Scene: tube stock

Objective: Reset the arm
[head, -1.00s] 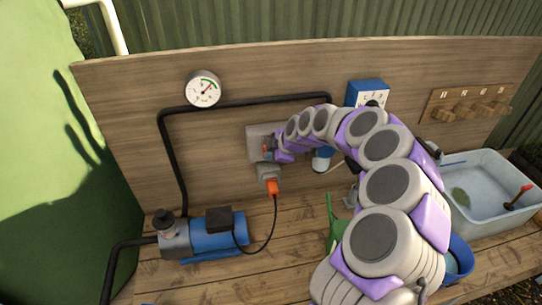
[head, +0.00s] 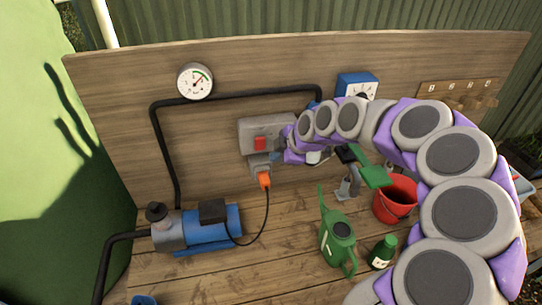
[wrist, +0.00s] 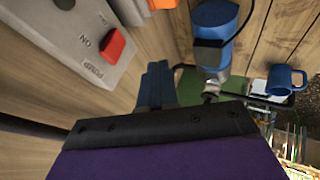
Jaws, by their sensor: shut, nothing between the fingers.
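My arm reaches in from the lower right of the head view, bent in an arch toward the wooden back board. My gripper (head: 287,150) is at the right side of the grey switch box (head: 246,135), close to it; whether they touch cannot be told. The box has a red switch (head: 260,144). In the wrist view my gripper (wrist: 156,80) is shut and empty, its fingers together. There the red switch (wrist: 113,45) stands beside the words ON and PUMP, to the left of the fingers.
A blue pump (head: 212,230) stands on the bench at the left, its orange plug (head: 264,181) below the switch box. A gauge (head: 195,81) hangs above. A green watering can (head: 338,240), green bottle (head: 382,253) and red bucket (head: 395,200) are near my arm.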

